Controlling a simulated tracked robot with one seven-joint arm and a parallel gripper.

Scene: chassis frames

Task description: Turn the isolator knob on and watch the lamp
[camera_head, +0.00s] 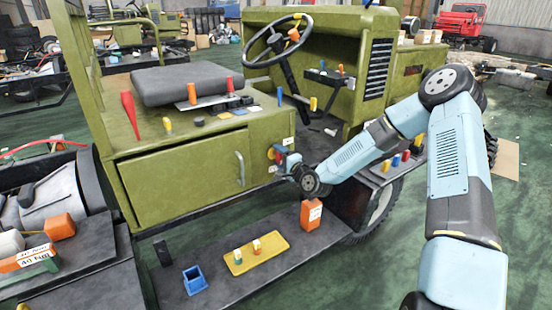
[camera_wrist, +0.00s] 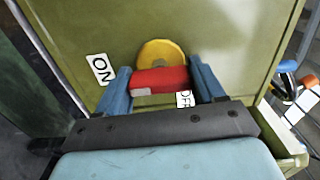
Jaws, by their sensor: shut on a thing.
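The isolator knob (camera_wrist: 160,80) is a red bar on a yellow round plate (camera_wrist: 160,52), mounted on the green panel. My gripper (camera_wrist: 165,84) is shut on the red bar, with one blue finger on each side of it. An ON label (camera_wrist: 100,69) is to the left of the knob in the wrist view, and an OFF label (camera_wrist: 184,98) is just below it, partly covered by my gripper. In the head view my gripper (camera_head: 283,158) is at the right end of the green seat box, covering much of the knob. I cannot pick out the lamp with certainty.
A green door with a handle (camera_head: 240,167) is left of the knob. An orange box (camera_head: 311,213), a yellow tray (camera_head: 236,266) and a blue open holder (camera_head: 195,280) stand on the step below. A steering wheel (camera_head: 278,40) is above.

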